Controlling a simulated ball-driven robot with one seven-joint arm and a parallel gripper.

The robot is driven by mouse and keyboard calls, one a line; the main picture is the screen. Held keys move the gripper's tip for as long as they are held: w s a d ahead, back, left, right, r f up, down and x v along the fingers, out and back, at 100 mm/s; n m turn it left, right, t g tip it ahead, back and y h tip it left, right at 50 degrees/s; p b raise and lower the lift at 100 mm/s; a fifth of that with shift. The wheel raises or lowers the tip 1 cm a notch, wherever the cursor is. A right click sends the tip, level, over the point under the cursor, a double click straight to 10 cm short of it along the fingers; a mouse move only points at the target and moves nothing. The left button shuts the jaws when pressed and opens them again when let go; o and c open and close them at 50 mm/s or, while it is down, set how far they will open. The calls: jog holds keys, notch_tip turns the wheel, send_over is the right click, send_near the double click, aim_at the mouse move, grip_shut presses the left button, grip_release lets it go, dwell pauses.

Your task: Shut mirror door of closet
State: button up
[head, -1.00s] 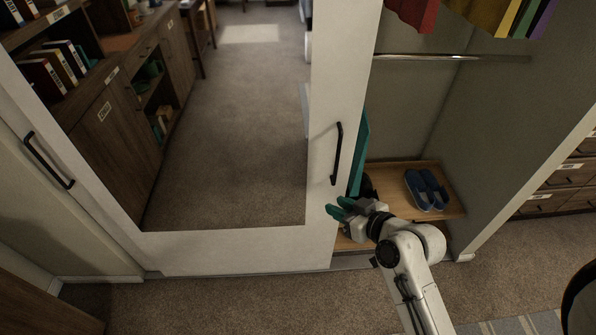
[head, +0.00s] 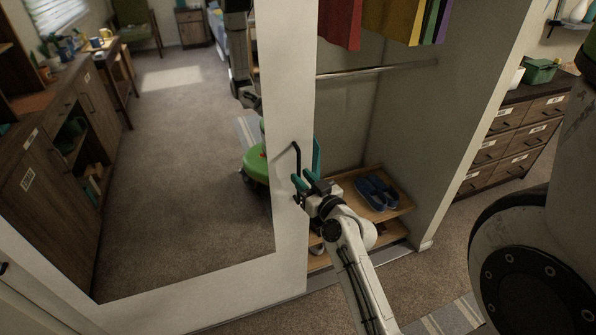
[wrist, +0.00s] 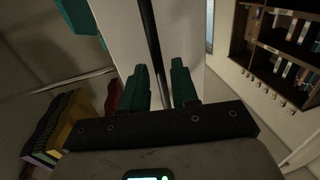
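The mirror door (head: 291,75) is a white-framed panel with a large mirror (head: 180,210). It stands at the left, and the closet is open to its right. A black bar handle (head: 297,158) is on the door's right frame strip. My gripper (head: 299,183) is at the lower part of this handle, with teal fingers. In the wrist view, the fingers of my gripper (wrist: 162,88) are apart, with the black handle (wrist: 151,40) running between them. Gaps show beside the bar; whether a finger touches it I cannot tell.
A teal item (head: 317,155) is just behind the door's edge. A drawer cabinet (head: 515,135) stands at the right.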

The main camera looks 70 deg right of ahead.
jog(key=shift+x, duration=1.3)
jog(key=shift+c, duration=0.2)
grip_shut()
